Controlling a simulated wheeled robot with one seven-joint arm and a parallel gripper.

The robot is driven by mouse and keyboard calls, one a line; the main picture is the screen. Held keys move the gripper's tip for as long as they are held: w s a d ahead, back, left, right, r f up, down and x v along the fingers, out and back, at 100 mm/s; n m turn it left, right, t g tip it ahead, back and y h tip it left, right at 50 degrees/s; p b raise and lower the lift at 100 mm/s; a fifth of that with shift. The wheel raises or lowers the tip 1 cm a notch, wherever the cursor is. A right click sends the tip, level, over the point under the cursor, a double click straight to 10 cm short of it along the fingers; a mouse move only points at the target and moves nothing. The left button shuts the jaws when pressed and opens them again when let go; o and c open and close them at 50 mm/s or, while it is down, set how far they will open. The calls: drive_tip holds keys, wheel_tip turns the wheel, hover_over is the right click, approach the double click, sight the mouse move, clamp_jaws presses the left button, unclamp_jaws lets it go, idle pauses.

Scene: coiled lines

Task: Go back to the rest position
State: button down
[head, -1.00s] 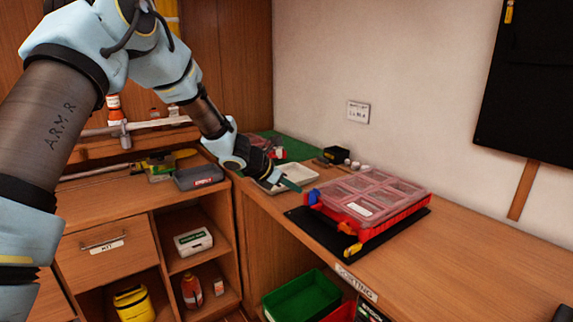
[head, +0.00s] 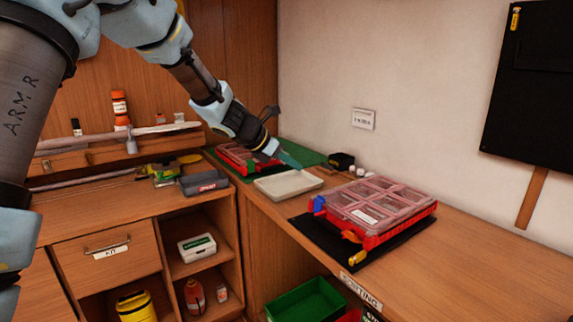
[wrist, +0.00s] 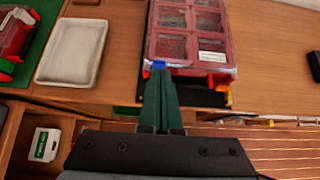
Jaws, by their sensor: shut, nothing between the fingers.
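My gripper (head: 291,162) is shut and empty, with green fingers pressed together. In the head view it hangs in the air above the pale tray (head: 290,184), left of the red organizer case. In the wrist view the closed fingers (wrist: 159,80) point toward the near edge of the case, whose clear lid (wrist: 191,35) shows at the top. I cannot tell the exact height of the fingertips over the bench. My arm comes in from the upper left of the head view.
The red organizer case (head: 378,207) lies on a black mat (head: 330,245) on the wooden bench. A second red case (head: 240,160) sits on a green mat behind. A grey box (head: 204,182) lies on the left cabinet. A green bin (head: 305,302) stands below the bench. The bench's right side is clear.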

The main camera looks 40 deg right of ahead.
drive_tip(key=w+a+f+m+t+y, duration=0.1)
drive_tip(key=w+a+m+y, duration=0.15)
drive_tip(key=a, duration=0.65)
drive_tip(key=w+a+f+m+y, duration=0.1)
drive_tip(key=a+f+m, duration=0.15)
drive_tip(key=a, duration=0.65)
drive_tip(key=w+a+f+m+t+y, duration=0.1)
drive_tip(key=a+m, duration=0.2)
drive_tip(key=a, duration=0.6)
drive_tip(key=s+a+m+y, duration=0.1)
drive_tip(key=s+a+m, duration=0.2)
drive_tip(key=a, duration=0.6)
drive_tip(key=s+a+f+m+y, duration=0.1)
drive_tip(key=a+m, duration=0.3)
drive_tip(key=a, duration=0.5)
drive_tip(key=s+a+f+m+y, duration=0.1)
drive_tip(key=s+a+m+y, duration=0.2)
drive_tip(key=a, duration=0.5)
drive_tip(key=shift+s+a+f, duration=0.25)
drive_tip(key=shift+s+a, duration=0.15)
drive_tip(key=shift+s, duration=0.45)
